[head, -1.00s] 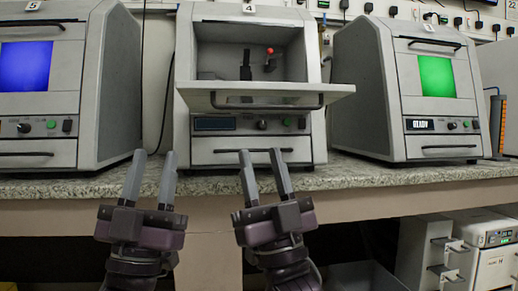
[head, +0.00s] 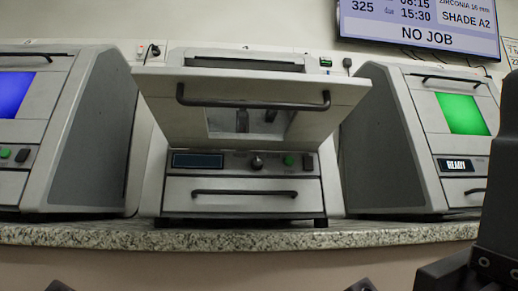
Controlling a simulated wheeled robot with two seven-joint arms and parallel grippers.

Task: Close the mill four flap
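Mill four (head: 315,185) is the middle grey machine on the stone counter. Its flap (head: 160,90) is open, tilted out toward me, with its front face and dark bar handle (head: 253,104) showing. Dark tool shapes of the chamber show through the flap's window (head: 222,122). A large dark part of my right arm or gripper stands close at the lower right edge, below and right of the mill; its fingertips cannot be made out. Only small dark bits show along the bottom edge, and my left gripper cannot be made out.
A mill with a blue window (head: 14,95) stands at left, and one with a green window (head: 462,113) at right, both shut. Below the flap are a control panel and a drawer (head: 242,196). A wall screen (head: 420,25) hangs above right.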

